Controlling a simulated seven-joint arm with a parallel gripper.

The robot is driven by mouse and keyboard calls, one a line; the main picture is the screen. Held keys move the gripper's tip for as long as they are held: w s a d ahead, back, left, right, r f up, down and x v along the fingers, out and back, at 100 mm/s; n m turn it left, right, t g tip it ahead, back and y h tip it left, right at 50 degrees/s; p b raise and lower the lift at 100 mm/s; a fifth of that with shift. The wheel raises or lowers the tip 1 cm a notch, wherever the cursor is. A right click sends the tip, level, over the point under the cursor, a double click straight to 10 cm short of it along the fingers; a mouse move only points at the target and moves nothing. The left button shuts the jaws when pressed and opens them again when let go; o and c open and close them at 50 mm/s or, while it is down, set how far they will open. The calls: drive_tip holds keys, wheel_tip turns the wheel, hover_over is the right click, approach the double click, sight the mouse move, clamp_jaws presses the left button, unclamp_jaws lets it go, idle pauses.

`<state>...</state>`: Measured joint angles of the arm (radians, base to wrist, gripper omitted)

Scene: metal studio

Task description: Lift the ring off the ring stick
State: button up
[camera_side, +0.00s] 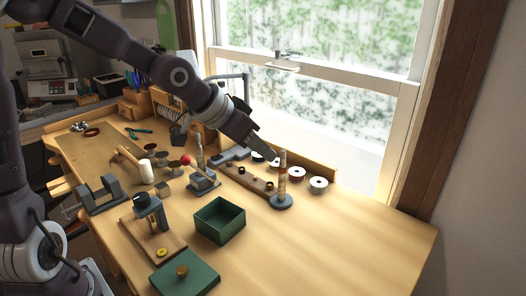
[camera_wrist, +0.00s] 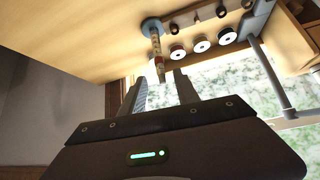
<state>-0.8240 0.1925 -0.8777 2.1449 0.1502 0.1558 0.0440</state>
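The ring stick (camera_side: 283,180) stands upright on a round blue-grey base (camera_side: 281,203) near the back right of the bench. It also shows in the wrist view (camera_wrist: 156,45), its tip pointing toward my fingers. It carries pale and reddish bands. A reddish band (camera_wrist: 158,59) near its tip in the wrist view may be the ring, but it is too small to tell. My gripper (camera_side: 272,156) comes down from the upper left, its tip beside the upper stick. In the wrist view my gripper (camera_wrist: 161,80) has its two fingers apart with nothing held, the stick's tip in line with the gap.
A green box (camera_side: 219,220), a green block (camera_side: 185,275), a vise (camera_side: 102,194) and a mallet (camera_side: 146,172) lie left. The bench's right front is clear. A window stands behind.

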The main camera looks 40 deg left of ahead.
sight(282, 153)
drive_tip(key=shift+x, duration=4.25)
drive_tip(key=shift+s+d, duration=0.1)
drive_tip(key=shift+s, duration=0.05)
clamp_jaws()
drive_tip(key=shift+r, duration=1.35)
drive_tip(key=shift+r, duration=1.25)
